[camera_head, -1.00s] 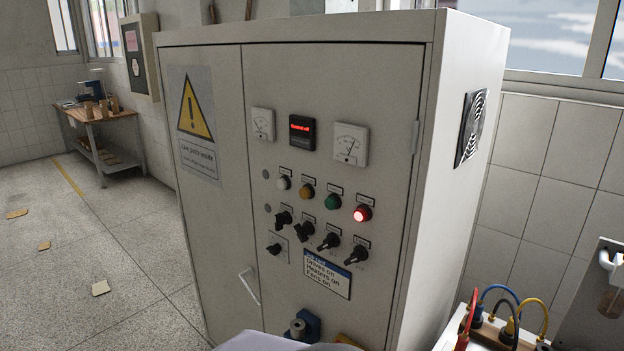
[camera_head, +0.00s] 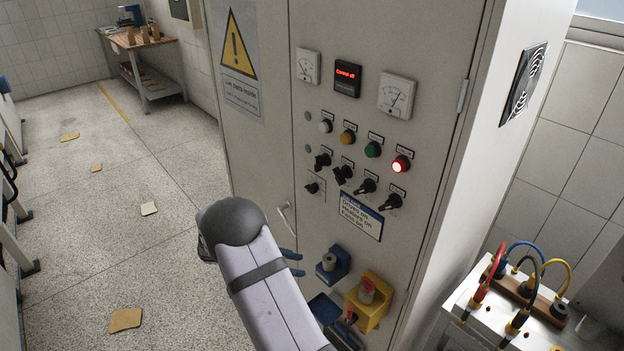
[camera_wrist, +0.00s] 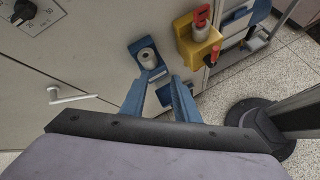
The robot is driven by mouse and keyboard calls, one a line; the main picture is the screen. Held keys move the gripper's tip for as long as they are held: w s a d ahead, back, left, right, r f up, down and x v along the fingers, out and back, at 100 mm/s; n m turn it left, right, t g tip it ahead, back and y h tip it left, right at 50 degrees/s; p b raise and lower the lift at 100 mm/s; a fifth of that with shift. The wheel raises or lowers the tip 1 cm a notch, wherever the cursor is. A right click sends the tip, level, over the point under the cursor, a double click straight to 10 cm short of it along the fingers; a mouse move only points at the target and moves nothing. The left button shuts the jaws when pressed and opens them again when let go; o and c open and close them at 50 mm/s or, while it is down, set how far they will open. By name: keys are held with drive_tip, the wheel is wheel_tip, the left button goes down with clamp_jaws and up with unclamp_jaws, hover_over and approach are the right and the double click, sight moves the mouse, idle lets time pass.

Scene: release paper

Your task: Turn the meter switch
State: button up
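The grey cabinet (camera_head: 398,38) has several black rotary switches. One (camera_head: 312,188) sits alone on a square plate at the lower left of the group; in the wrist view a black knob (camera_wrist: 24,11) on a dial plate shows at the upper left edge. The labels are too small to read, so I cannot tell which is the meter switch. Two analog meters (camera_head: 308,66) (camera_head: 397,96) sit above. My gripper (camera_wrist: 161,77) has two blue fingers apart with nothing between them. In the head view its fingertips (camera_head: 297,264) show partly behind my arm, below the switches.
A blue bracket (camera_head: 330,263) with a grey cylinder and a yellow box (camera_head: 370,300) with a red knob stick out low on the cabinet. A door handle (camera_head: 286,219) is near my gripper. A cart (camera_head: 465,335) with coloured cables stands at right. Floor at left is mostly open.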

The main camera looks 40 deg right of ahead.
drive_tip(key=w+d+r+n+t+h, duration=0.25)
drive_tip(key=w+d+r+h, duration=0.2)
drive_tip(key=w+r, duration=0.5)
drive_tip(key=n+h, duration=0.4)
drive_tip(key=n, duration=0.1)
approach(315, 165)
drive_tip(key=d, duration=0.1)
drive_tip(key=shift+d+r+n, duration=0.2)
drive_tip(key=shift+d+n, duration=0.05)
drive_tip(key=d+p, duration=0.3)
drive_tip(key=d, duration=0.3)
drive_tip(key=shift+r, duration=0.1)
drive_tip(key=shift+d+p, duration=0.35)
drive_tip(key=shift+d, duration=0.3)
drive_tip(key=shift+c, duration=0.3)
drive_tip(key=shift+f, duration=0.2)
clamp_jaws()
